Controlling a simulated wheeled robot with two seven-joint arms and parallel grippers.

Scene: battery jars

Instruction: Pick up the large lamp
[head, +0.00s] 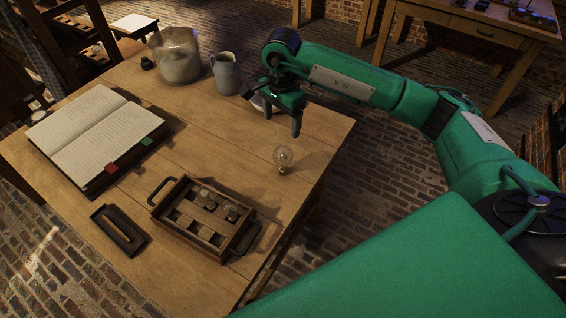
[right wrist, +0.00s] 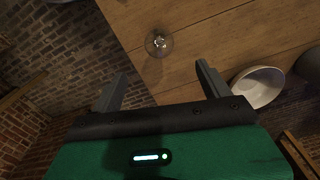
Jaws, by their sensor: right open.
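The large lamp (head: 283,158), a clear glass bulb, stands alone on the wooden table near its right edge. It also shows in the right wrist view (right wrist: 158,43), beyond the fingertips and apart from them. My right gripper (head: 283,124) is open and empty above the table, behind the lamp in the head view. Its two fingers (right wrist: 162,76) show spread apart in the right wrist view. My left gripper is in neither view.
A wooden tray (head: 184,238) with handles holds small bulbs. A white bowl (right wrist: 258,88) is beside my right gripper. Table around the lamp is clear.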

